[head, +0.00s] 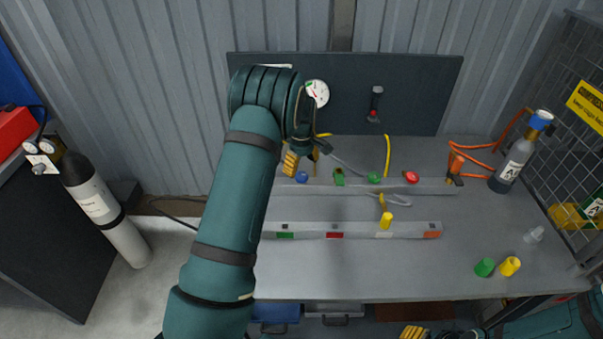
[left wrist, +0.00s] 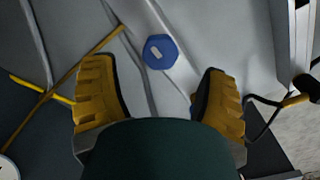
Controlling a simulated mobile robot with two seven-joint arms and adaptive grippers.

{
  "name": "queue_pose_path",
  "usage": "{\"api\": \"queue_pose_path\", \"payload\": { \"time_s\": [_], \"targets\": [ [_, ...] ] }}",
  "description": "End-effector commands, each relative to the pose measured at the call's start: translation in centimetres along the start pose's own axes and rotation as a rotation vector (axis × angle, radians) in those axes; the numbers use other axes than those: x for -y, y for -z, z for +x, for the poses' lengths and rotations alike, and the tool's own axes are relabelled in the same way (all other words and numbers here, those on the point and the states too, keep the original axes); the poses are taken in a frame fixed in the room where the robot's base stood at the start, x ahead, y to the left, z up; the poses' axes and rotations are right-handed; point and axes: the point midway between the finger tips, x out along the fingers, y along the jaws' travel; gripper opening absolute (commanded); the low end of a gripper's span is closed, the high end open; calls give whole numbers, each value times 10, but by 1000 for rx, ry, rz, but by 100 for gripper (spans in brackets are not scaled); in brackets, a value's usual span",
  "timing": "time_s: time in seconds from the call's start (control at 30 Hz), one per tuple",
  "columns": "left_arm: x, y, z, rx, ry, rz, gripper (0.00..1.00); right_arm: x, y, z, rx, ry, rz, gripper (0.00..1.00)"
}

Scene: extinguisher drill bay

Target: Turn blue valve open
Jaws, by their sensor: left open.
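The blue valve (head: 302,176) is a small blue knob at the left end of the rear rail on the workbench. In the left wrist view the blue valve (left wrist: 160,51) shows a pale mark on its face and lies ahead of the fingertips, roughly between them. My left gripper (head: 303,160) is just above and behind the valve, open, with its yellow fingers apart (left wrist: 158,72) and nothing seen between them. I cannot tell whether a finger touches the knob. My right gripper (head: 414,332) shows only partly at the bottom edge, low in front of the bench.
On the rear rail are a green part (head: 339,177), a green knob (head: 374,177) and a red knob (head: 411,177). A front rail (head: 310,230) carries coloured labels. A grey cylinder (head: 513,165) stands at right by a mesh cage. Green (head: 485,267) and yellow caps (head: 510,266) lie front right.

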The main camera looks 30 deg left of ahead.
Motion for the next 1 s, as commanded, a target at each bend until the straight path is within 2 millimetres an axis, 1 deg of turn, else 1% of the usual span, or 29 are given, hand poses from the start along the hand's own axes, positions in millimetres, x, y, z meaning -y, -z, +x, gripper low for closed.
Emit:
{"api": "queue_pose_path", "payload": {
  "time_s": [0.03, 0.2, 0.3, 0.4, 0.57, 1.0],
  "targets": [
    [-1, 0, -13, -2, -4, 1, 74, 0, 0, 0, 0, 0, 0, 50],
    [0, 0, -45, -2, -3, 1, 74, 0, 0, 0, 0, 0, 0, 50],
    [0, 0, -60, -1, -2, 1, 74, 0, 0, 0, 0, 0, 0, 50],
    [0, 0, -69, -1, -1, 0, 74, 0, 0, 0, 0, 0, 0, 50],
    [0, 0, -75, -1, 0, 0, 74, 0, 0, 0, 0, 0, 0, 50],
    [0, 0, -75, 0, 0, 0, 74, 0, 0, 0, 0, 0, 0, 50]
  ]
}}
